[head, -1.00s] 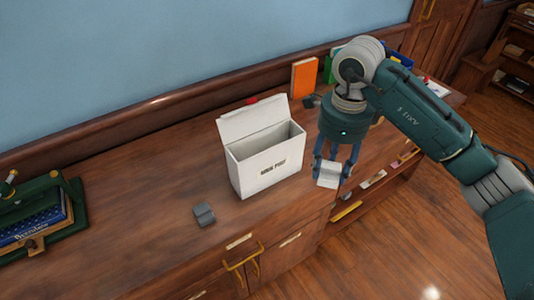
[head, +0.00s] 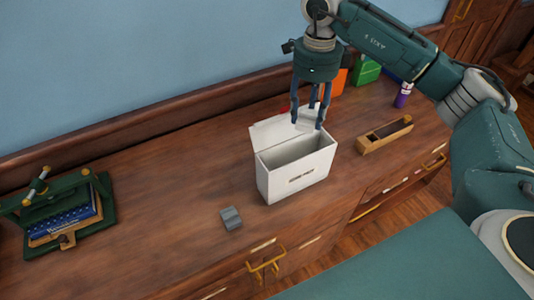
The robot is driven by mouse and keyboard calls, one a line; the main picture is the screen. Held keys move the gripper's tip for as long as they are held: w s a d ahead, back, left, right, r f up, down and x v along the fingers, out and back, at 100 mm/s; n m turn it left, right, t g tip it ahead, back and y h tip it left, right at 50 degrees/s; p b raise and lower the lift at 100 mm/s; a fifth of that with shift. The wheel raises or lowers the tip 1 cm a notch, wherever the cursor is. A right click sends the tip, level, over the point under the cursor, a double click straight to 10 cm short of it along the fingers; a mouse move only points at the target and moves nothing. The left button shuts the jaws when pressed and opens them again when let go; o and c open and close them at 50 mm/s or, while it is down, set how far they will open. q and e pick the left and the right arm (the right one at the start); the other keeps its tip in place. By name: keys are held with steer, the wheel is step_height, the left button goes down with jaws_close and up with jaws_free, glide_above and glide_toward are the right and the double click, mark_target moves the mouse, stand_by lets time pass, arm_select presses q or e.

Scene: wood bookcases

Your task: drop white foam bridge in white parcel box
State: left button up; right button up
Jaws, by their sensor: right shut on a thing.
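The white parcel box (head: 297,177) stands upright on the wooden cabinet top, its lid open at the back and its mouth facing up. My right gripper (head: 309,118) points down above the back right part of the box's opening. It is shut on the white foam bridge (head: 307,121), which shows as a small white block between the fingers, partly hidden by them. The bridge appears to be above the box's rim. My left gripper is not in view.
A grey block (head: 231,218) lies left of the box. A wooden tray (head: 385,135) lies to its right. Orange and green (head: 367,70) items and a purple bottle (head: 403,95) stand behind.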

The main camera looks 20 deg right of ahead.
steer(key=shift+s+f+b, duration=0.1)
steer(key=shift+f+b, duration=0.25)
steer(key=shift+f, duration=0.15)
steer(key=shift+d+f+b, duration=0.1)
steer(key=shift+f+b, duration=1.55)
steer(key=shift+f, duration=0.8)
steer(key=o, duration=0.8)
steer(key=shift+o, duration=0.2)
steer(key=shift+r, duration=0.25)
step_height(320, 180, up, 12)
steer(key=shift+f, duration=0.2)
steer(key=shift+f, duration=0.1)
